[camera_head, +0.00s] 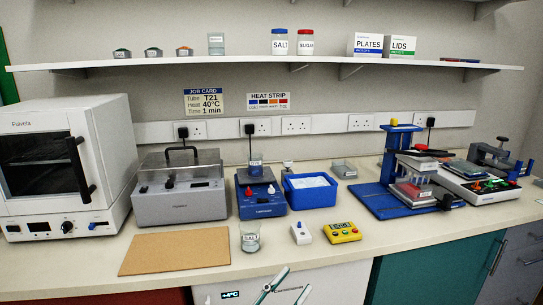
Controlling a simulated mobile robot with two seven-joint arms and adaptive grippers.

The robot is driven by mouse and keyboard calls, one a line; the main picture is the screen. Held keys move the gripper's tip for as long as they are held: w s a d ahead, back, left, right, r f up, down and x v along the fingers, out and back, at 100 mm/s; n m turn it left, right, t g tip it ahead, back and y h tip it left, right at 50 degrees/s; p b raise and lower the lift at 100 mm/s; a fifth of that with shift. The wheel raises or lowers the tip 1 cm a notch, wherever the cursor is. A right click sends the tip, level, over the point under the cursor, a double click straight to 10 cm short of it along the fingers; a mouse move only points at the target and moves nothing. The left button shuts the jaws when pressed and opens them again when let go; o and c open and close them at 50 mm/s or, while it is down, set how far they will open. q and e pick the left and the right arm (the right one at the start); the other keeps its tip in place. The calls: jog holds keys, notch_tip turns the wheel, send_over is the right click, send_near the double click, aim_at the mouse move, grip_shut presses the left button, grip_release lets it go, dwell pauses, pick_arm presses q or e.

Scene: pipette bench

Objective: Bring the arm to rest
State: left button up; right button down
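My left gripper (295,281) shows at the bottom edge, in front of the bench's front edge and low against the white fridge-like front. Its two pale fingers with dark green parts are spread apart, with nothing seen between them. The rest of it is cut off by the frame. It is apart from everything on the bench (305,262). My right gripper does not show.
Behind stand a blue balance-like device (262,207) and a blue tub (310,196).

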pick_arm(q)
jog(key=s+a+f+n+y, duration=0.1)
jog(key=a+f+n+y, duration=0.45)
jog(key=f, duration=0.55)
jog(key=s+a+f+n+g+y, duration=0.1)
jog(key=s+a+f+g+y, duration=0.2)
jog(key=s+a+f, duration=0.6)
jog(key=s+a+f+n+g+y, duration=0.1)
jog(key=s+a+f+y, duration=0.3)
jog(key=s+a+f, duration=0.4)
notch_tip(320, 180, down, 6)
jog(key=shift+s+a+r+g, duration=0.15)
jog(key=shift+s+a+g, duration=0.2)
jog(key=shift+a+g, duration=0.55)
jog(key=shift+n, duration=0.25)
